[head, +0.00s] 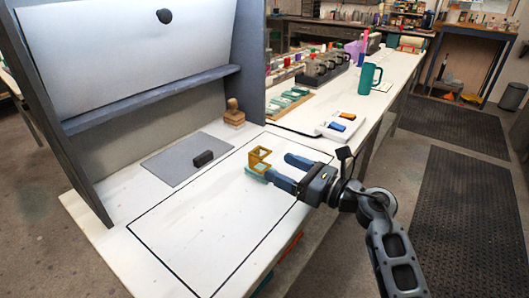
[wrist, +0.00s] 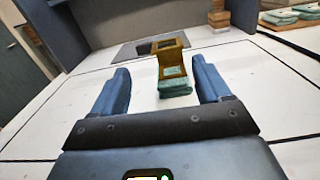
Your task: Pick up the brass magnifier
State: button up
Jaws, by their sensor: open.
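The brass magnifier (head: 259,159) is a small folding, square-framed brass piece on the white table, inside the black outlined area. In the wrist view the brass magnifier (wrist: 172,60) stands ahead, with a green block-like piece (wrist: 175,85) at its near base; whether the two are joined I cannot tell. My gripper (head: 274,166) is open with blue fingers, low over the table to the right of the magnifier. In the wrist view my gripper (wrist: 160,80) has its fingers on either side of the green piece, with visible gaps and nothing gripped.
A grey mat (head: 172,164) holds a dark block (head: 203,158). A wooden stamp (head: 234,113) stands behind, by the grey partition (head: 165,92). A white tray (head: 340,126) with blue and orange pieces lies at the right. The outlined area's front left is clear.

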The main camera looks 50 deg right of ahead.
aim_at(261, 152)
jog(key=shift+w+d, duration=0.15)
jog(key=shift+d, duration=0.4)
jog(key=shift+w+d, duration=0.15)
jog(key=shift+w, duration=0.15)
jog(key=shift+w+a+r+p, duration=0.2)
jog(key=shift+w+p, duration=0.3)
jog(key=shift+w, duration=1.3)
jog(key=shift+w+a+r+p, duration=0.15)
jog(key=shift+w+p, duration=0.3)
jog(key=shift+w, duration=1.3)
jog(key=shift+d, duration=0.1)
jog(key=shift+c, duration=0.3)
